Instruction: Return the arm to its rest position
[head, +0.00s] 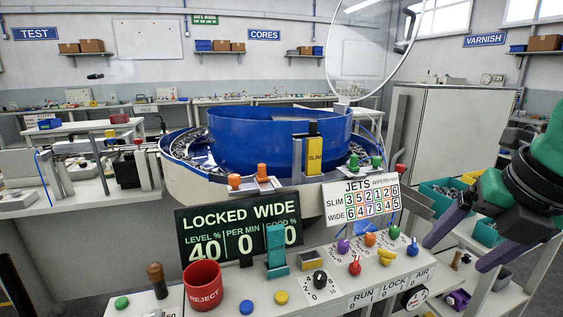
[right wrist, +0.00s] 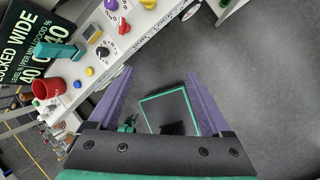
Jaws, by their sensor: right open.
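My right gripper (head: 455,255) is at the right of the head view, over the right end of the control panel. Its purple fingers point down and left, spread apart with nothing between them. In the right wrist view the two fingers (right wrist: 160,73) are also apart and empty, above grey floor, with the panel edge to the upper left. My left gripper is not in view.
The control panel (head: 330,262) carries coloured knobs and a red REJECT cup (head: 204,285). The blue bowl (head: 262,140) stands behind it. A display (head: 238,230) reads LOCKED WIDE. Teal bins (head: 487,232) lie beyond my right gripper. Floor (right wrist: 260,90) is open right of the panel.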

